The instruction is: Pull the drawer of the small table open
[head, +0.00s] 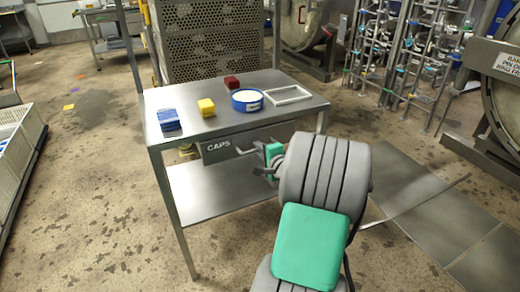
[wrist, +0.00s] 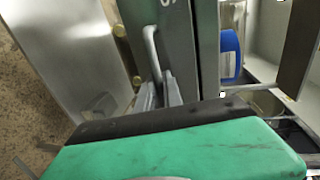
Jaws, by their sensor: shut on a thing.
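The small table (head: 178,132) is steel with a lower shelf. Its grey drawer (head: 218,150), marked CAPS, hangs under the front edge of the top. No clear opening of the drawer shows in the head view. The drawer's bar handle (wrist: 151,45) stands out from its front in the wrist view. My gripper (wrist: 158,97) is shut on the near end of this handle. In the head view my gripper (head: 271,160) is at the right part of the drawer front, partly hidden by my arm.
A perforated cabinet (head: 208,40) stands behind. Open floor lies in front and left.

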